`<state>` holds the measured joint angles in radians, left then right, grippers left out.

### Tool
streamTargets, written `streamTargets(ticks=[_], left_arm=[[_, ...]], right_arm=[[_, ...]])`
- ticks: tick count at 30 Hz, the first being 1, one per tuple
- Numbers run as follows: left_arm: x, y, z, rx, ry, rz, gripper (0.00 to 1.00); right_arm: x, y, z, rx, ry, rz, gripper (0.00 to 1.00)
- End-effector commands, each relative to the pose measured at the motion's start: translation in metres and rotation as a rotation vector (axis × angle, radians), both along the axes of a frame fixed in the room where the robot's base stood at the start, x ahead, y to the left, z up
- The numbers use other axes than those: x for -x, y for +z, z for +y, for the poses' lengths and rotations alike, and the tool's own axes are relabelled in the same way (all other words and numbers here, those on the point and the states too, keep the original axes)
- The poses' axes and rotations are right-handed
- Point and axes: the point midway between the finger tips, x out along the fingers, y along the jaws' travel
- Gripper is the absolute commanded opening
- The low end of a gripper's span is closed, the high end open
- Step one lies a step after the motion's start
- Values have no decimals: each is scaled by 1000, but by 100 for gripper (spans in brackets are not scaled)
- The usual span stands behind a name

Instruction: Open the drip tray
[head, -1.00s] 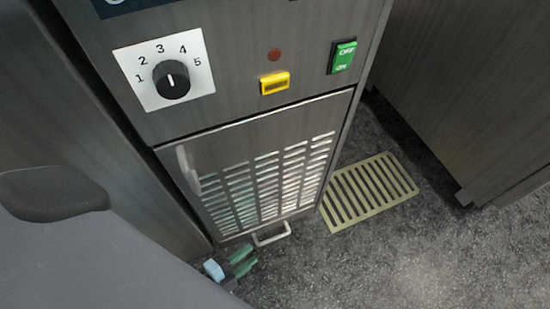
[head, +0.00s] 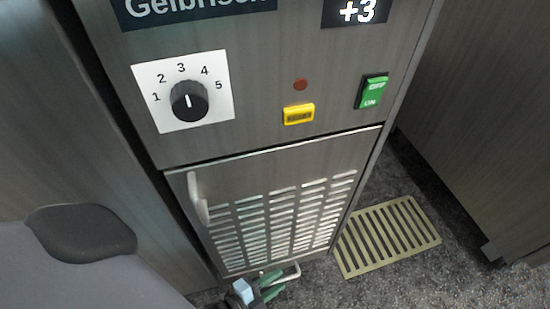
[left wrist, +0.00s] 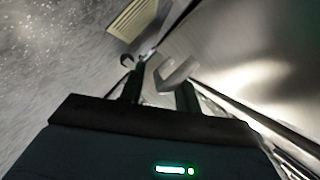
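The drip tray's light metal handle (head: 292,274) sticks out low at the foot of the grey machine. The tray itself is hidden below the slatted door. My left gripper (head: 272,284), with green fingers, is low at the handle's left end. In the left wrist view its two dark fingers (left wrist: 160,82) are apart, with a pale bar, apparently the handle (left wrist: 176,74), just past or between their tips. I cannot tell whether they touch it. My right gripper is not in view.
The slatted door (head: 270,205) with its upright handle (head: 197,198) is above my gripper. A yellowish floor grate (head: 388,235) lies to the right, with clear dark floor around it. Cabinets stand on both sides of the machine.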

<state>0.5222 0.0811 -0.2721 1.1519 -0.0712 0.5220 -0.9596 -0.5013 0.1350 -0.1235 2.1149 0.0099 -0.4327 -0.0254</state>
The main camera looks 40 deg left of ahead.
Motion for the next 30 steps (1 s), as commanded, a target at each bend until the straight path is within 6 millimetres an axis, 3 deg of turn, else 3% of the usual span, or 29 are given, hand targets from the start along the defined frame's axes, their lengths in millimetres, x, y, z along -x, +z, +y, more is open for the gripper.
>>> streamTargets(ticks=[8, 16, 30], left_arm=[[-2, 0, -1, 0, -1, 1, 33], [-2, 0, -1, 0, -1, 1, 0], [1, -1, 1, 0, -1, 3, 0]], right_arm=[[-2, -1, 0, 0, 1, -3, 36], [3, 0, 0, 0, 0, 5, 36], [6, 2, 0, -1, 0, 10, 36]])
